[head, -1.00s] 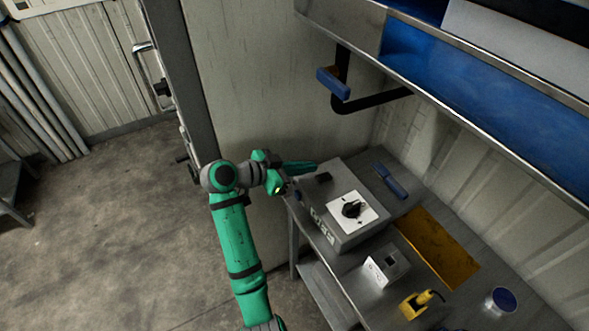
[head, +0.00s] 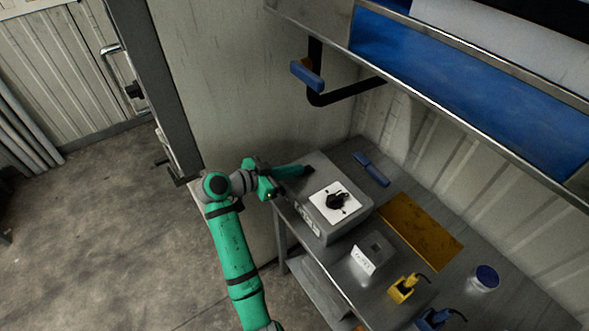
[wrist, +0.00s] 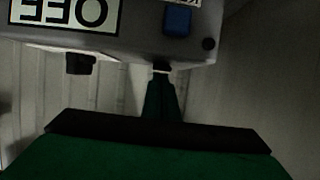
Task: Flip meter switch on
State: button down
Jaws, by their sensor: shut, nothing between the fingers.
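A grey meter box (head: 338,232) stands on the bench, with a black rotary knob (head: 338,200) on a white plate on top. A small black nub (head: 309,170) is at its far left corner. My gripper (head: 303,171) is shut and empty, its tip at or just beside that nub; contact cannot be told. In the wrist view, my gripper's closed green fingers (wrist: 162,70) reach the edge of the box (wrist: 135,46). An upside-down OFF label (wrist: 65,13), a blue square part (wrist: 177,21) and a black protruding part (wrist: 80,65) show there.
On the bench are a blue-handled tool (head: 371,169), a brown board (head: 420,230), a small grey box with a white label (head: 363,260), a yellow tool (head: 403,288) and a blue-topped can (head: 485,278). A metal shelf (head: 450,120) overhangs the bench. A blue-handled lever (head: 307,76) is on the wall.

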jog(key=shift+s+a+f, duration=0.15)
jog(key=shift+a+f, duration=0.05)
jog(key=shift+f, duration=0.3)
jog(key=shift+r, duration=0.15)
jog(key=shift+r, duration=0.8)
jog(key=shift+d, duration=0.1)
jog(key=shift+r, duration=0.35)
jog(key=r, duration=0.2)
jog(key=a+r, duration=0.1)
jog(key=shift+s+a+r, duration=0.1)
jog(key=shift+s+r, duration=0.15)
jog(key=s+a, duration=0.5)
jog(key=a, duration=0.2)
jog(key=shift+s+a+r, duration=0.2)
jog(key=shift+s+r, duration=0.05)
jog(key=shift+r, duration=0.2)
